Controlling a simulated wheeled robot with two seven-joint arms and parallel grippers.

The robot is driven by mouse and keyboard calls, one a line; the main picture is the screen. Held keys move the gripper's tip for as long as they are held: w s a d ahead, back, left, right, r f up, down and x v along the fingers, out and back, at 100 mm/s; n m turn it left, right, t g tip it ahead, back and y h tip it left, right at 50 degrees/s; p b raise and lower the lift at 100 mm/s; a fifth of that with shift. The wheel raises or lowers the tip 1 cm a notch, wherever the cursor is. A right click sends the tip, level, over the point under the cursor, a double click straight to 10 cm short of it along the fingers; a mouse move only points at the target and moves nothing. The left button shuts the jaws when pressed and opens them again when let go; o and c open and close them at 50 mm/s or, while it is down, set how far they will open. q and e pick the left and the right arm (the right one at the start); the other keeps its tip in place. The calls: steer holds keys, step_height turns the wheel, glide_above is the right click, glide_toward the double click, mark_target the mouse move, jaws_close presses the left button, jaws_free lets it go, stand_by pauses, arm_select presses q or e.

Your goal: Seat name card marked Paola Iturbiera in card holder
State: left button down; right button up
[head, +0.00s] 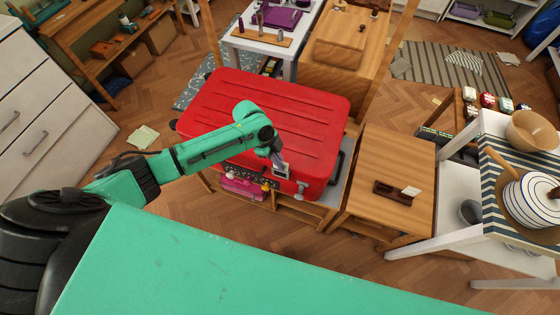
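A red suitcase (265,112) lies flat on a low wooden rack. A small pale-framed square (282,171) with a greyish middle shows at its front side, right under my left gripper (277,160). I cannot tell whether this square is the card holder fixed to the case or a card at the fingertips. My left gripper points down at the case's front edge; its fingers are too small to tell open from shut. A white card (411,191) rests in a dark brown tray (385,189) on the wooden side table. No writing is readable. My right gripper is not in view.
The side table (390,160) is mostly bare. A white stand with a striped cloth, a striped pot (532,200) and a bowl (533,130) is at the right. A white table (275,40) with purple items stands behind the case.

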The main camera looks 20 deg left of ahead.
arm_select(q)
steer(key=shift+f, duration=0.4)
steer(key=c, duration=1)
jaws_free()
steer(key=shift+s, duration=0.1)
steer(key=b+v, duration=0.2)
steer(key=v, duration=1.2)
steer(key=shift+r, duration=0.35)
